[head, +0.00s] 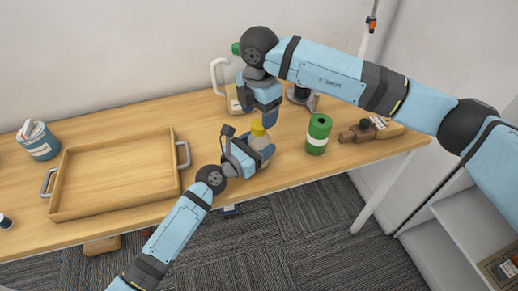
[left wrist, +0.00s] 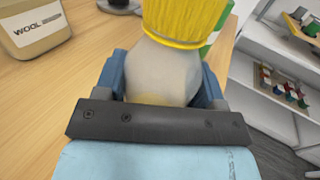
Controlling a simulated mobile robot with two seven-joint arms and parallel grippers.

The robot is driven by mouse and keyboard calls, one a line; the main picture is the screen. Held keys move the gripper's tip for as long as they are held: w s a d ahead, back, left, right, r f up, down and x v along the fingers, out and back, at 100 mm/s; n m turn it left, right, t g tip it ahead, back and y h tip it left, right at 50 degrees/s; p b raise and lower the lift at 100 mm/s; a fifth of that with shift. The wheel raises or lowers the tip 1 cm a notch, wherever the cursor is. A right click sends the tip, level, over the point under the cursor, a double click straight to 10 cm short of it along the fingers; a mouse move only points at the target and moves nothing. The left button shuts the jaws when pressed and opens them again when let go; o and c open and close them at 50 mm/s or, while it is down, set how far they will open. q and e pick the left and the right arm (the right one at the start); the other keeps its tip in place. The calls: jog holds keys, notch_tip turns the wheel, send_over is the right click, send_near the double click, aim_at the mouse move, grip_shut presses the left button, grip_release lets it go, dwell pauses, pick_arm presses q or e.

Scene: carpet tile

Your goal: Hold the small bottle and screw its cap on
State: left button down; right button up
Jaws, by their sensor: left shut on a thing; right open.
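The small bottle (left wrist: 165,70) is pale grey and rounded in the left wrist view. My left gripper (left wrist: 162,88) is shut on it, with a blue finger on each side. The ribbed yellow cap (left wrist: 187,22) sits at the bottle's top, cut off by the frame edge. Whether its thread is engaged cannot be told. In the head view the cap (head: 258,128) shows just above my left gripper (head: 262,153), near the table's front edge. My right gripper (head: 270,118) is open and points down just above the cap.
A wooden tray (head: 118,205) with metal handles fills the table's left part. A beige container marked WOOL (left wrist: 38,30) stands behind the grippers. A green can (head: 318,134) is close on the right, with brown wooden items (head: 358,133) beyond. A blue tub (head: 38,146) stands far left.

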jog(key=shift+r, duration=0.4)
jog(key=shift+c, duration=0.2)
jog(key=n, duration=0.6)
jog(key=shift+r, duration=0.4)
jog(key=n, duration=0.3)
jog(key=r+n, duration=0.1)
jog(key=n, duration=0.8)
jog(key=shift+r+n, duration=0.35)
jog(key=shift+n, duration=0.05)
jog(key=n, duration=0.3)
jog(key=shift+r+n, duration=0.2)
jog(key=shift+n, duration=0.1)
jog(key=n, duration=0.4)
jog(key=shift+r, duration=0.3)
jog(key=shift+f, duration=0.1)
